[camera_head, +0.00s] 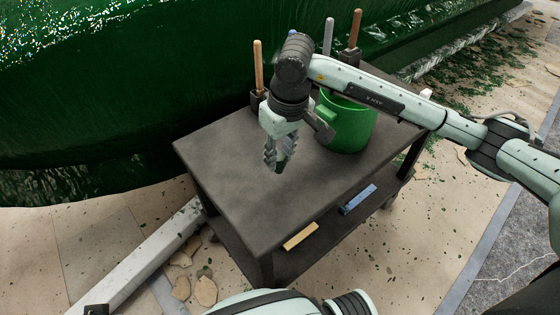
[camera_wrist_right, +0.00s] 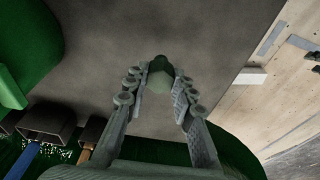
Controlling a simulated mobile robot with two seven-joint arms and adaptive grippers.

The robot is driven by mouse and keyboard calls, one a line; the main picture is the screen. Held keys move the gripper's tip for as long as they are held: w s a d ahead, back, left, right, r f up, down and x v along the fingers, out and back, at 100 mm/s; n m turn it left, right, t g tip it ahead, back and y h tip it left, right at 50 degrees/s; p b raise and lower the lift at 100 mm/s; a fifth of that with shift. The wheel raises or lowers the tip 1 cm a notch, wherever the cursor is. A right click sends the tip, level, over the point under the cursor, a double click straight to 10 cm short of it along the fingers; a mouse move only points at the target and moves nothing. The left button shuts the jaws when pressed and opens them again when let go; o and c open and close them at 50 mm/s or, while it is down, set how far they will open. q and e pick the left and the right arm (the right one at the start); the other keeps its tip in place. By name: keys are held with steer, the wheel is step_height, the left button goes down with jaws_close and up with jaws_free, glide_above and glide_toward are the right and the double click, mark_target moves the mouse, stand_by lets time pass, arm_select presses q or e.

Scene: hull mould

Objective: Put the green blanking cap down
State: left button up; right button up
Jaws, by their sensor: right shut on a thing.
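My right gripper (camera_head: 276,160) points down over the dark table top (camera_head: 235,195), left of the green bucket. It is shut on the green blanking cap (camera_head: 279,167), a small dark green piece showing at the fingertips. In the right wrist view the cap (camera_wrist_right: 158,70) sits between the tips of both fingers (camera_wrist_right: 160,85), with a paler part towards the palm. The fingers hide part of it. I cannot tell whether the cap touches the table. My left gripper is not in view.
The green bucket (camera_head: 349,130) stands near the table's right edge. Several upright handles, one wooden (camera_head: 258,68), stand in dark holders along the back. A yellow bar (camera_head: 300,236) and a blue bar (camera_head: 358,199) lie on the lower shelf. The front-left table top is bare.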

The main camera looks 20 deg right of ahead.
mark_target(281, 158)
step_height(281, 158, down, 3)
steer(key=shift+r, duration=0.15)
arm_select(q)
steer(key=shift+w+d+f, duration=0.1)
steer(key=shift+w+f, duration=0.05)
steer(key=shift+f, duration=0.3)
arm_select(e)
steer(key=shift+f, duration=0.2)
steer(key=shift+f, duration=0.15)
steer(key=o, duration=0.9)
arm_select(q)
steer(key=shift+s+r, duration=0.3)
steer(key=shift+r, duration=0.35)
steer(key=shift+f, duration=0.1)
